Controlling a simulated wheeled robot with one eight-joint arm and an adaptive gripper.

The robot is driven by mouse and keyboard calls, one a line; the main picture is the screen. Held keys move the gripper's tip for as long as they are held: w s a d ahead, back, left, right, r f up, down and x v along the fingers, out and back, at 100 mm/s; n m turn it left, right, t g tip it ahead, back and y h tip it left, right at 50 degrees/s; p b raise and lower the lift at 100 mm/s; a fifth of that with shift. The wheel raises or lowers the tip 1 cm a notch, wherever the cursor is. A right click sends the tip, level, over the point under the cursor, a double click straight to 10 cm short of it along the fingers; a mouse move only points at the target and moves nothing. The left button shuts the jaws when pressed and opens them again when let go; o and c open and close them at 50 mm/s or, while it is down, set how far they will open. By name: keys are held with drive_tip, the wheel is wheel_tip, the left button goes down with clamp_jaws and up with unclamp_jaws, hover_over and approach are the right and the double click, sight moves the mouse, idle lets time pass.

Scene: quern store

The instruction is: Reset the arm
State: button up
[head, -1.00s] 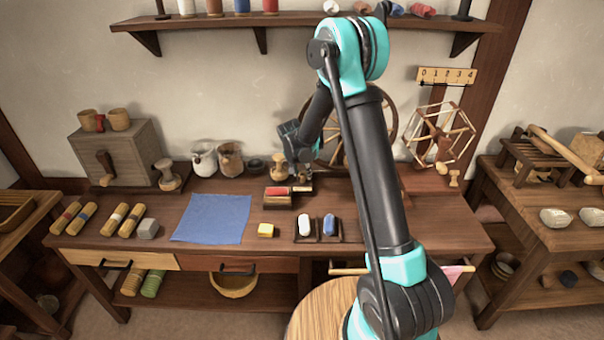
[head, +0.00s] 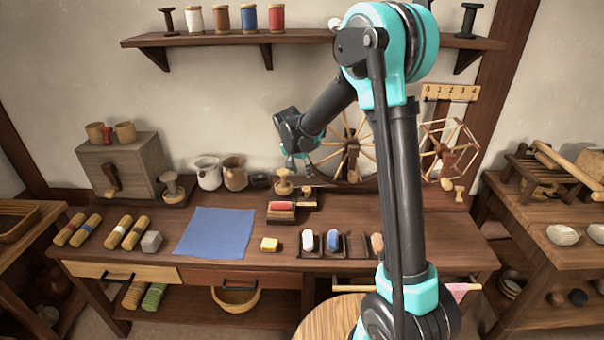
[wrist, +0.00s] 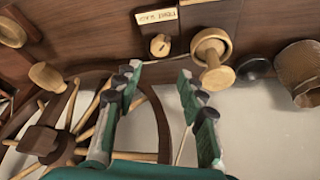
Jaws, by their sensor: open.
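My gripper (head: 298,160) is raised above the back of the workbench (head: 130,258), in front of the wall and left of the spinning wheel (head: 353,152). In the wrist view my gripper (wrist: 160,90) has its two fingers wide apart with nothing between them. Beyond the fingertips, the wrist view shows a wooden stamp-like knob (wrist: 211,48), a small wooden piece (wrist: 160,46) and a labelled plate (wrist: 157,15) on the bench. The gripper touches none of them. My upper arm hides part of the bench's right side in the head view.
A shelf with spools (head: 300,40) hangs above, close behind my elbow. A yarn winder (head: 448,150) stands to the right.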

drive_tip(key=s+d+r+n+y, duration=0.1)
drive_tip(key=s+d+r+n, duration=0.15)
drive_tip(key=s+d, duration=1.2)
drive_tip(key=s+d+f+n, duration=0.1)
drive_tip(key=s+d+f, duration=0.1)
drive_tip(key=s, duration=0.7)
drive_tip(key=s+d+f+n, duration=0.1)
drive_tip(key=s+f, duration=0.2)
drive_tip(key=s, duration=0.6)
drive_tip(key=shift+d+y, duration=0.4)
